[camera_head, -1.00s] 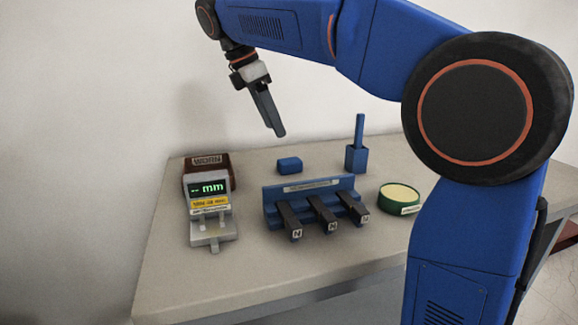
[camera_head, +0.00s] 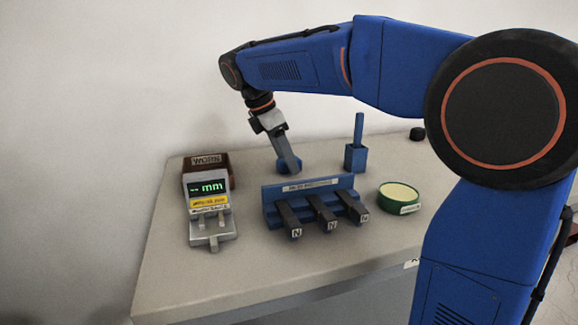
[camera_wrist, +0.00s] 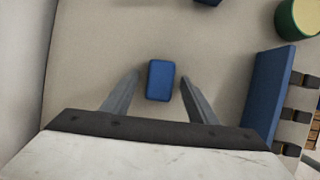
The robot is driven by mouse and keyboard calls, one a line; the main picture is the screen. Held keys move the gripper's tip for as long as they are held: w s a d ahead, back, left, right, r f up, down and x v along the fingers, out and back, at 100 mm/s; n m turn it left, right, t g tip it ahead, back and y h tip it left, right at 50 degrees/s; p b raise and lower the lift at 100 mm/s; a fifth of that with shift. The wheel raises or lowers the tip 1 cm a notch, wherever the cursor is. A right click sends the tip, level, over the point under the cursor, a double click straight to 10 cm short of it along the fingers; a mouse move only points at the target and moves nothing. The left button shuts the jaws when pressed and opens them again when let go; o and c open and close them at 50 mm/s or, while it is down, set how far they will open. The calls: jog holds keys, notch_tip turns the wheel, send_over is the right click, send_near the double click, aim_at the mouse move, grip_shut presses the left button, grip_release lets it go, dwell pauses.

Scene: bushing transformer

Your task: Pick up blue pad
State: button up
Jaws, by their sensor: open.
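The blue pad (camera_wrist: 160,80) is a small rounded block lying on the table behind the blue rack. In the wrist view it lies between and just beyond the two fingers of my gripper (camera_wrist: 157,88), with a gap on each side. In the head view my gripper (camera_head: 293,168) reaches down at the pad (camera_head: 285,165) and partly hides it. My gripper is open and holds nothing. I cannot tell exactly how high the fingertips are above the table.
A blue rack (camera_head: 310,188) with several dark pieces stands in front of the pad. A blue holder (camera_head: 355,158) with an upright stick, a green round tin (camera_head: 399,196), a gauge with a display (camera_head: 208,205) and a brown-red bin (camera_head: 206,162) stand around it. The table (camera_head: 180,280) is bare at front left.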

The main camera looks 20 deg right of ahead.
jog(key=shift+f, duration=0.1)
jog(key=shift+c, duration=0.3)
jog(key=c, duration=1.1)
jog(key=shift+o, duration=0.2)
notch_tip(320, 180, up, 10)
jog(key=shift+o, duration=0.3)
